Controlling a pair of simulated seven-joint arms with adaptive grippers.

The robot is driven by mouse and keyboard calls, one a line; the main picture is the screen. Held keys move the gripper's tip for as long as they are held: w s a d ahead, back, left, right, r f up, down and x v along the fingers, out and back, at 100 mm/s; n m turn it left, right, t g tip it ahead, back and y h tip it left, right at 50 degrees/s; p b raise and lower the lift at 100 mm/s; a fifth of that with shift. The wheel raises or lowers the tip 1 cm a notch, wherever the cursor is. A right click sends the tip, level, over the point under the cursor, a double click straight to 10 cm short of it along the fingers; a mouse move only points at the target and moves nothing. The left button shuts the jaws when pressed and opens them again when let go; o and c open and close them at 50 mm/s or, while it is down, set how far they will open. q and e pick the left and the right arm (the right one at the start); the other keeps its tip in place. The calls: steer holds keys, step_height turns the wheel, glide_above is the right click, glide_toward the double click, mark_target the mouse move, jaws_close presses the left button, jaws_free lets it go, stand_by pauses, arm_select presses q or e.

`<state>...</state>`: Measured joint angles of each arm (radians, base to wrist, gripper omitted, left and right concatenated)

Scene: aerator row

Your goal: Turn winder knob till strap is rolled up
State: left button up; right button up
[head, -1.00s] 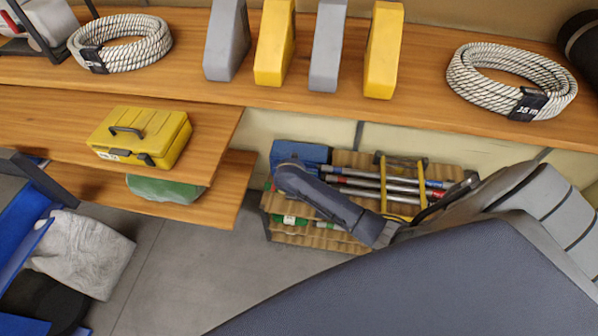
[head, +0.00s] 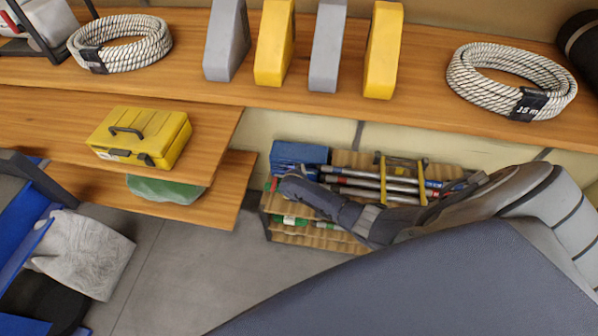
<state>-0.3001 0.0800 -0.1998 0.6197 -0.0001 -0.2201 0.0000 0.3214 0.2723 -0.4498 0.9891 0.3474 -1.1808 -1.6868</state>
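I do not see a winder knob or a strap in the head view. Neither gripper can be made out. A jointed grey arm of mine comes in from the right and crosses in front of the low crate by the wall. Its visible far end is a dark rounded link, with no fingers showing. Part of the crate's contents is hidden behind this arm.
A large dark slate-blue surface (head: 420,285) fills the lower right. Wooden shelves (head: 205,160) hold a yellow toolbox (head: 165,138), rope coils (head: 515,75) and upright wedges (head: 273,45). A crate (head: 290,238) holds metal poles. Grey floor (head: 190,265) is clear at lower left centre.

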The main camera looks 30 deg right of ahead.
steer(key=shift+x, duration=1.65)
steer(key=c, duration=1.2)
steer(key=shift+d+t, duration=0.1)
steer(key=shift+t, duration=0.2)
steer(key=shift+m+t+y, duration=0.4)
steer(key=shift+t+y, duration=0.6)
steer(key=shift+y, duration=0.2)
steer(key=shift+m+t+y, duration=0.3)
steer(key=shift+t+y, duration=0.6)
steer(key=shift+y, duration=0.1)
